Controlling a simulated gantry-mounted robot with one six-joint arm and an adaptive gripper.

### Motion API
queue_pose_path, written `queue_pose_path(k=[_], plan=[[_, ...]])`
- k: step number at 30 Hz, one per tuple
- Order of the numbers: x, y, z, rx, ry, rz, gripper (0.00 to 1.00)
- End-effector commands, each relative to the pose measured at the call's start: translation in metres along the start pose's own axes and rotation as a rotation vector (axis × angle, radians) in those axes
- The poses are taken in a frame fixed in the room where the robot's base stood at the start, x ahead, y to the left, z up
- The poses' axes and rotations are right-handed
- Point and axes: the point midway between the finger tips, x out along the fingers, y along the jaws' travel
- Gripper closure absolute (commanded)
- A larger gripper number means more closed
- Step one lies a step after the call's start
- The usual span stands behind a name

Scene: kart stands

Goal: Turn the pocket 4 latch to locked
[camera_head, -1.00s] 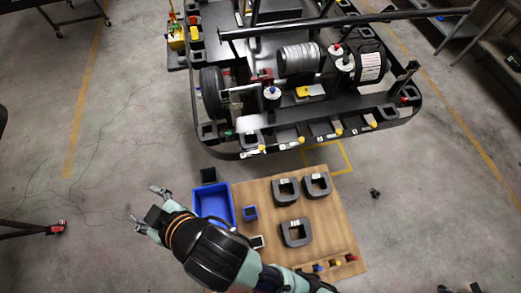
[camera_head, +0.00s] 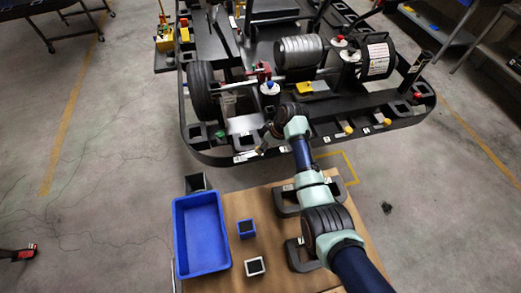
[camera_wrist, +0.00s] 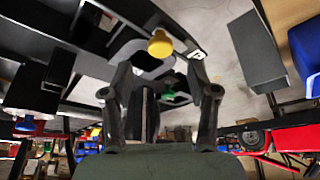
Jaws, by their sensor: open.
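The kart's front rail (camera_head: 215,158) carries a row of square pockets with small labels and yellow latch knobs. Two yellow knobs (camera_head: 348,130) (camera_head: 387,122) show right of my arm; my arm may hide others. My gripper (camera_head: 264,146) is at the rail's front left part. In the wrist view my gripper (camera_wrist: 160,72) is open, with a yellow knob (camera_wrist: 160,45) ahead, near the gap between the fingertips. I see no contact. A green knob (camera_wrist: 167,66) shows farther off. The pocket numbers are too small to read, so I cannot tell which is pocket 4.
A wooden table (camera_head: 236,204) stands before the kart, with a blue bin (camera_head: 187,232), small blue and white-rimmed blocks, and dark brackets (camera_head: 298,262) partly under my arm. A grey cylinder (camera_head: 298,52) and black wheel (camera_head: 203,90) sit on the kart.

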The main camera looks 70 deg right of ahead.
Motion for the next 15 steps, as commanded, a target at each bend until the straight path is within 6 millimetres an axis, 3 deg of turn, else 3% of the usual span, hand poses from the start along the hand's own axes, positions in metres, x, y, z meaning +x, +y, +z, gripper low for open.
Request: queue_pose_path(k=[1, 6, 15], plan=[[0.013, -0.001, 0.001, 0.0, -0.002, -0.002, 0.41], [0.043, -0.001, 0.001, -0.001, -0.002, -0.001, 0.41], [0.053, 0.0, 0.0, -0.001, 0.0, 0.001, 0.41]])
